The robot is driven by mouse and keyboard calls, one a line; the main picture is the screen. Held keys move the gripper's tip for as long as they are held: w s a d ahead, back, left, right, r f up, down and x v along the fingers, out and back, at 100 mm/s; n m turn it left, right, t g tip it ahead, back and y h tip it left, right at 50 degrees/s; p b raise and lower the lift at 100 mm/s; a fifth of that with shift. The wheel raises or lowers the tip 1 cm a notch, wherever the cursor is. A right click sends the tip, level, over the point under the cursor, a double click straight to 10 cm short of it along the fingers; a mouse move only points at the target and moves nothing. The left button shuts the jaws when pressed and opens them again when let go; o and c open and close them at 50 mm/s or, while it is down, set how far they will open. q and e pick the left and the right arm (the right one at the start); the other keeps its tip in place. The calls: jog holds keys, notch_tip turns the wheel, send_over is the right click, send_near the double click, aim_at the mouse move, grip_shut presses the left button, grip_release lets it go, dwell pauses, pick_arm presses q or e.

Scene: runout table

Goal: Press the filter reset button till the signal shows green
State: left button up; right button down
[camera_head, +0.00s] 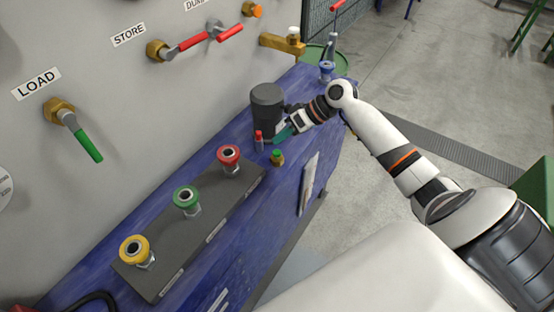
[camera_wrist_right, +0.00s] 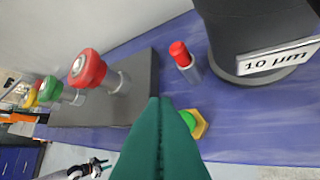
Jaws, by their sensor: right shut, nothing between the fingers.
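The dark filter housing (camera_head: 267,108) stands on the blue table; in the right wrist view its body (camera_wrist_right: 250,25) bears a "10 µm" label. Beside its base is a small red-capped silver post (camera_wrist_right: 181,57), also in the head view (camera_head: 258,140). Near it is a green dome on a brass hex base (camera_wrist_right: 192,121), also in the head view (camera_head: 277,157). Which one is the reset button or signal is not labelled. My right gripper (camera_head: 283,134) is shut and empty, its green fingertips (camera_wrist_right: 155,102) close to both; contact cannot be told. My left gripper (camera_wrist_right: 92,167) shows small in the wrist view.
A grey box carries red (camera_head: 229,155), green (camera_head: 186,198) and yellow (camera_head: 134,249) knobs. LOAD (camera_head: 87,145) and STORE (camera_head: 190,43) valve handles stick out from the grey wall.

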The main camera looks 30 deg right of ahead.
aim_at(274, 152)
jog(key=shift+f, duration=1.05)
dwell(1.2)
jog(key=shift+f+b, duration=0.3)
jog(key=shift+f, duration=0.1)
jog(key=shift+f, duration=0.55)
dwell(0.7)
jog(key=shift+r+p, duration=0.75)
jog(key=shift+r, duration=0.25)
notch_tip(274, 152, up, 5)
jog(key=p, duration=0.4)
jog(key=shift+p, duration=0.3)
